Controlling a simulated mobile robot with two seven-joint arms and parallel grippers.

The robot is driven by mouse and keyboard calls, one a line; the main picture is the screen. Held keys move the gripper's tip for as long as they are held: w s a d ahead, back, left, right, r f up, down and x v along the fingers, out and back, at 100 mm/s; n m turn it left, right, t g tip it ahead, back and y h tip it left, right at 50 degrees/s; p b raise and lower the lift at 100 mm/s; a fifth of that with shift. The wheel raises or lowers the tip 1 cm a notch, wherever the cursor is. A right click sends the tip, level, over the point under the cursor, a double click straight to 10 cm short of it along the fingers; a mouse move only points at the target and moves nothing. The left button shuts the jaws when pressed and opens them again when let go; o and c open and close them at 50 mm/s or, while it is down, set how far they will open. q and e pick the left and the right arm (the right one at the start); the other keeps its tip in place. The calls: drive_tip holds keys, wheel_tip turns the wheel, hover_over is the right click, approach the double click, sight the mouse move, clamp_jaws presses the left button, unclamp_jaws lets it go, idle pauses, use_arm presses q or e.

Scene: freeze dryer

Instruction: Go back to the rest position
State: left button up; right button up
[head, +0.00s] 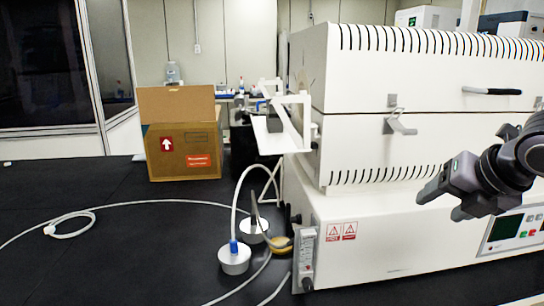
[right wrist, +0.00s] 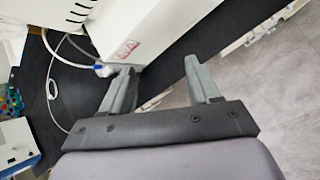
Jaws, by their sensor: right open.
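My right gripper (head: 438,200) is in front of the white freeze dryer (head: 380,230) at the right of the head view, raised beside its front face. Its jaws are open and empty. In the right wrist view the two fingers (right wrist: 160,85) stand wide apart, with the dark bench edge and grey floor beyond them. The white dryer body (right wrist: 130,25) also shows at the top of that view. My left gripper is not in the head view.
A cardboard box (head: 184,150) stands on the black bench (head: 110,220) at the left. Two metal cylinders with hoses (head: 234,260) stand beside the dryer. A white hose (head: 70,228) lies coiled on the bench. The dryer latch (head: 400,125) protrudes. The bench's left front is mostly clear.

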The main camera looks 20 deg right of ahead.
drive_tip(key=s+a+f+m+g, duration=0.1)
drive_tip(key=a+f+m, duration=0.25)
drive_tip(key=f, duration=0.35)
drive_tip(key=s+a+f+m+g+y, duration=0.15)
drive_tip(key=f+m, duration=0.25)
drive_tip(key=f, duration=0.4)
drive_tip(key=s+a+f+m, duration=0.1)
drive_tip(key=a+f+m, duration=0.2)
drive_tip(key=f, duration=0.4)
drive_tip(key=s+a+f+m+g, duration=0.2)
drive_tip(key=s+a+f+m, duration=1)
drive_tip(key=m, duration=0.3)
drive_tip(key=w+a+f+n+t+y, duration=0.1)
drive_tip(key=w+a+f+t+y, duration=0.1)
drive_tip(key=w+a+f+t, duration=0.2)
drive_tip(key=shift+w+f+t, duration=1.3)
drive_tip(key=shift+f+t, duration=0.25)
drive_tip(key=shift+f, duration=0.45)
drive_tip(key=shift+d+y, duration=0.1)
drive_tip(key=shift+y, duration=0.15)
drive_tip(key=shift+c, duration=0.2)
drive_tip(key=c, duration=0.3)
drive_tip(key=shift+s+d, duration=0.1)
